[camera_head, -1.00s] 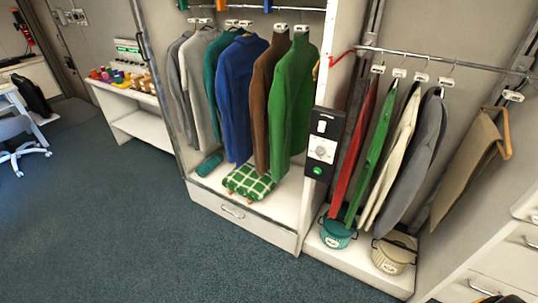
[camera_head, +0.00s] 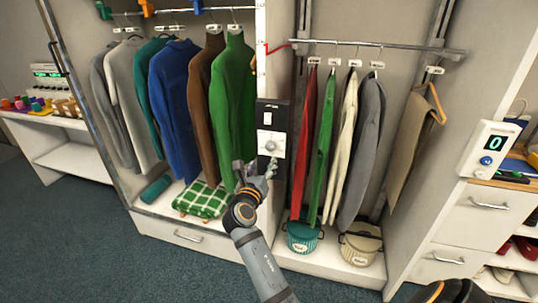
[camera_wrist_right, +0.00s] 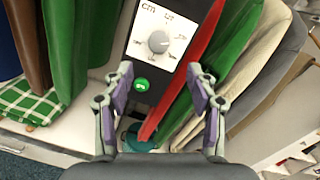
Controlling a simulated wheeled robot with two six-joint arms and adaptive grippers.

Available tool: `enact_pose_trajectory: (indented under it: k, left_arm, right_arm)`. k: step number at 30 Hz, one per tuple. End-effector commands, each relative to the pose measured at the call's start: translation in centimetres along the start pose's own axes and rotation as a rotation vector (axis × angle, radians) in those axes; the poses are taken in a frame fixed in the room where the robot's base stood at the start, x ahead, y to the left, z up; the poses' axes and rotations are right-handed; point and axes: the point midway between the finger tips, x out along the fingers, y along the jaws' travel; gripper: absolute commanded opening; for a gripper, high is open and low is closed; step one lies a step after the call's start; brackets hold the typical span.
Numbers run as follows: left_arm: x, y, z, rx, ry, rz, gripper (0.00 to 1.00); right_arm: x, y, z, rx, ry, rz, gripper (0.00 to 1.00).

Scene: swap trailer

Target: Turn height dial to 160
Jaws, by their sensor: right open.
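The height dial is a grey round knob (camera_head: 270,145) on a white plate marked "cm", set in a black control panel (camera_head: 275,112) on the wardrobe post. In the right wrist view the dial (camera_wrist_right: 158,41) lies ahead, between and beyond the fingertips. Its scale numbers are too small to read surely. A round green button (camera_wrist_right: 141,84) is below it. My right gripper (camera_head: 256,172) is in front of the panel's lower part. In the right wrist view its two fingers (camera_wrist_right: 160,75) are spread apart with nothing between them. My left gripper is out of view.
Jackets, among them a green one (camera_head: 232,95), hang left of the panel. Red trousers (camera_head: 303,140) and others hang close on its right. Teal (camera_head: 303,237) and cream (camera_head: 361,245) baskets stand below. A white box displaying "0" (camera_head: 488,150) is at right.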

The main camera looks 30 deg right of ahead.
Motion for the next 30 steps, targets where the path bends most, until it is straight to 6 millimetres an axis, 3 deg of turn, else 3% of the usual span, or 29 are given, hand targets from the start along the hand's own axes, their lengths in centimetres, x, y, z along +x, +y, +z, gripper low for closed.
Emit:
enact_pose_trajectory:
  k: [5, 18, 30]
  left_arm:
    - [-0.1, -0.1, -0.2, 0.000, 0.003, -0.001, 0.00]
    - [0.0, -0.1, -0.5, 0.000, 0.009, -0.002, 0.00]
    - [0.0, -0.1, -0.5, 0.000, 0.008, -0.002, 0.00]
  right_arm:
    - [1.1, 0.0, 0.1, -0.003, -0.003, 0.001, 0.58]
    - [9.4, 0.1, 0.0, -0.001, 0.000, 0.003, 0.58]
    - [10.5, 0.1, -0.1, 0.002, 0.001, 0.004, 0.58]
